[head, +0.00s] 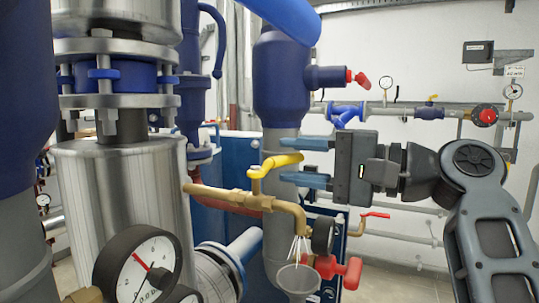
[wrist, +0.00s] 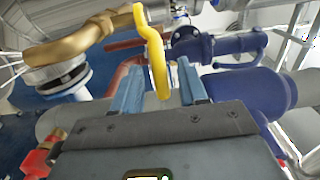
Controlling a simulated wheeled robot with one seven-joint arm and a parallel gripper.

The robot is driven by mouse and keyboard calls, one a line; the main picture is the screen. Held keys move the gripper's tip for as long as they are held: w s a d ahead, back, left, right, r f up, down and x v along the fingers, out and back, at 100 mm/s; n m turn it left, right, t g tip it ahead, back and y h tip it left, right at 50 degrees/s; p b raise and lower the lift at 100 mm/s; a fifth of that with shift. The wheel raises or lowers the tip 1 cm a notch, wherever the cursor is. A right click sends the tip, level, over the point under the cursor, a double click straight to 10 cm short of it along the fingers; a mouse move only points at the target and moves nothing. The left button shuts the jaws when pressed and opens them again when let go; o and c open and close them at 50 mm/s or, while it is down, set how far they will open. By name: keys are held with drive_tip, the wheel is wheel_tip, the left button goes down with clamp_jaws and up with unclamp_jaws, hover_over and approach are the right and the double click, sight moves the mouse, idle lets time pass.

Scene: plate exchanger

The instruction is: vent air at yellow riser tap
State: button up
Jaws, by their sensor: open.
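The yellow riser tap handle (head: 274,162) sits on a brass pipe (head: 222,194) that bends down at its right end. My gripper (head: 302,162) is open, its two blue fingers pointing left, with the handle's right end close to the fingertips. In the wrist view the yellow handle (wrist: 156,55) reaches down between the spread fingers (wrist: 160,82), and the brass pipe (wrist: 80,38) lies to the left. I cannot tell whether either finger touches the handle. A grey funnel (head: 299,279) stands below the brass outlet, with thin pale streaks between them.
A large blue and grey vertical pipe (head: 281,85) stands behind the tap. A metal cylinder (head: 122,210) fills the left side. A pressure gauge (head: 138,270) is at the lower front. A red-handled valve (head: 340,270) sits below my gripper. Open floor shows at lower right.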

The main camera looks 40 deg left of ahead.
sight(296, 161)
drive_tip(key=shift+x, duration=1.8)
drive_tip(key=shift+c, duration=0.4)
clamp_jaws()
drive_tip(key=shift+w+p, duration=0.1)
drive_tip(key=shift+p, duration=0.2)
